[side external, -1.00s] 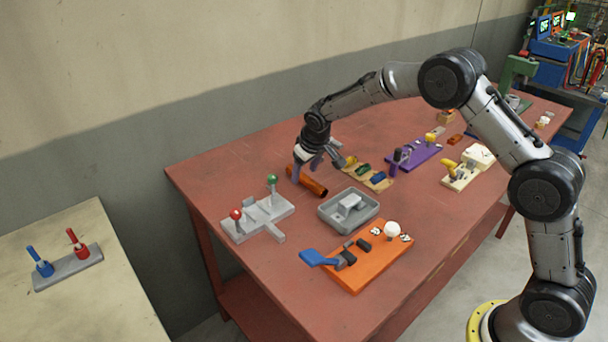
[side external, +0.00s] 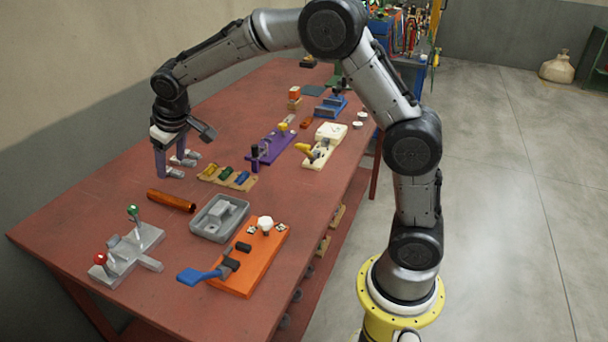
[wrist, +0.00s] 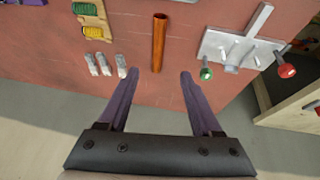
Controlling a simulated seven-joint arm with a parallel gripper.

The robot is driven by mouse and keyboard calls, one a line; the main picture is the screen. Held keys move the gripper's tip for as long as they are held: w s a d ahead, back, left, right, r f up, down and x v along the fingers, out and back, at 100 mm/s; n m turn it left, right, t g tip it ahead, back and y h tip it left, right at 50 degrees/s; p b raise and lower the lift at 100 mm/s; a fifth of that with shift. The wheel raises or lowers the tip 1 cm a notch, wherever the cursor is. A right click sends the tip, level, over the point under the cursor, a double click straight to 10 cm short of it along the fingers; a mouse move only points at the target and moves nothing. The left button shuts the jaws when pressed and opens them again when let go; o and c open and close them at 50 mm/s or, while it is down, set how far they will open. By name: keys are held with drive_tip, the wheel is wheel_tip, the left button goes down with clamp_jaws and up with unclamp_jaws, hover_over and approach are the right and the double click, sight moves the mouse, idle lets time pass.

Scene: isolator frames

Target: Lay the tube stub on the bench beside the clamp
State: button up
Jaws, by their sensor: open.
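The tube stub (side external: 171,201), a short orange-brown pipe, lies flat on the red bench in the side external view. It also shows in the wrist view (wrist: 159,42), beyond my fingertips and clear of them. My gripper (side external: 171,168) is open and empty, above the bench's wall side, behind the tube; its two purple fingers spread apart in the wrist view (wrist: 160,78). An orange base with a blue lever (side external: 245,262), possibly the clamp, sits nearer the front edge. A grey fixture with red and green knobs (side external: 135,250) stands left of the tube. I cannot tell which is the clamp.
A grey tray (side external: 220,218) sits just right of the tube. A tan board with coloured blocks (side external: 228,176) lies further right. Small silver pieces (wrist: 105,65) lie close to my fingers. A purple fixture (side external: 275,147) and a cream one (side external: 325,145) stand beyond.

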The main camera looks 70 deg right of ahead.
drive_tip(key=s+r+y, duration=0.1)
drive_tip(key=s+r, duration=0.3)
drive_tip(key=s, duration=0.9)
drive_tip(key=s+r, duration=0.5)
drive_tip(key=s, duration=0.8)
drive_tip(key=s+f+t, duration=0.1)
drive_tip(key=s+f, duration=0.3)
drive_tip(key=s, duration=0.6)
drive_tip(key=shift+a, duration=0.1)
